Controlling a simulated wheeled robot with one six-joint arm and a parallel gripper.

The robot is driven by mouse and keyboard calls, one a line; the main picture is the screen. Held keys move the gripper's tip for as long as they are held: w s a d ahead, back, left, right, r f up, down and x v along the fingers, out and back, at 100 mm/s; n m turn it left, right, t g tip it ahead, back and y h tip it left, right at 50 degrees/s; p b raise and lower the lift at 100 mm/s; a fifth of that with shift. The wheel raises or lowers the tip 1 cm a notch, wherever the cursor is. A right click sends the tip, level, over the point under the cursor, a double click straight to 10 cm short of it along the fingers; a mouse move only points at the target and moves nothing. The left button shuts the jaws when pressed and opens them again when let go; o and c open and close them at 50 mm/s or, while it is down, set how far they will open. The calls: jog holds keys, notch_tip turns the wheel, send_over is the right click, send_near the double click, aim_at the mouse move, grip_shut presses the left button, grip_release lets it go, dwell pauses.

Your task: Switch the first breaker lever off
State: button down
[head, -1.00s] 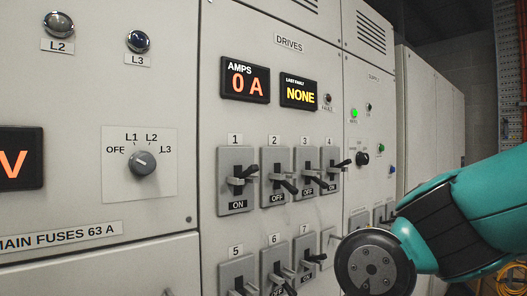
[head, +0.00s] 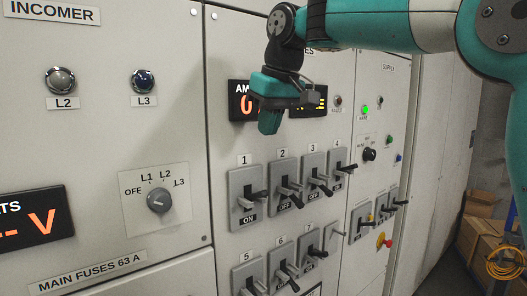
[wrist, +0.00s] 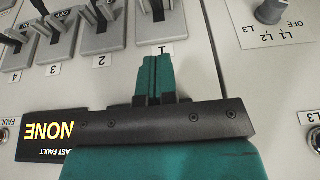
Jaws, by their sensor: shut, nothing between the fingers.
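The first breaker (head: 248,205) is a grey plate under a label 1, with a black lever (head: 258,195) sticking out and ON showing below it. In the wrist view, which is upside down, its lever (wrist: 157,9) is at the top edge, partly cut off, beyond the label 1. My gripper (head: 268,124) is shut and empty, in front of the amps display and above the first breaker. In the wrist view my shut fingers (wrist: 154,62) point toward label 1, apart from the lever.
Breakers 2 (head: 284,188) and 3 (head: 314,177) beside it show OFF; breaker 4 (head: 337,163) is further right. A second row with breaker 5 (head: 249,277) lies below. A rotary selector (head: 160,201) is on the left panel. The fault display (wrist: 50,133) is close to my gripper.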

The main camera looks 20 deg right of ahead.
jog(key=shift+w+d+r, duration=0.15)
jog(key=shift+w+r, duration=0.15)
jog(key=shift+r, duration=0.3)
jog(key=p, duration=0.1)
send_over(255, 196)
jog(key=f, duration=0.9)
jog(key=shift+s+d, duration=0.2)
jog(key=shift+d, duration=0.2)
jog(key=f, duration=0.1)
jog(key=s+f+p, duration=0.1)
jog(key=f, duration=0.1)
jog(key=shift+s+d, duration=0.1)
jog(key=shift+d, duration=0.1)
jog(key=shift+s+f, duration=0.1)
jog(key=shift+f, duration=0.45)
jog(key=shift+f, duration=0.15)
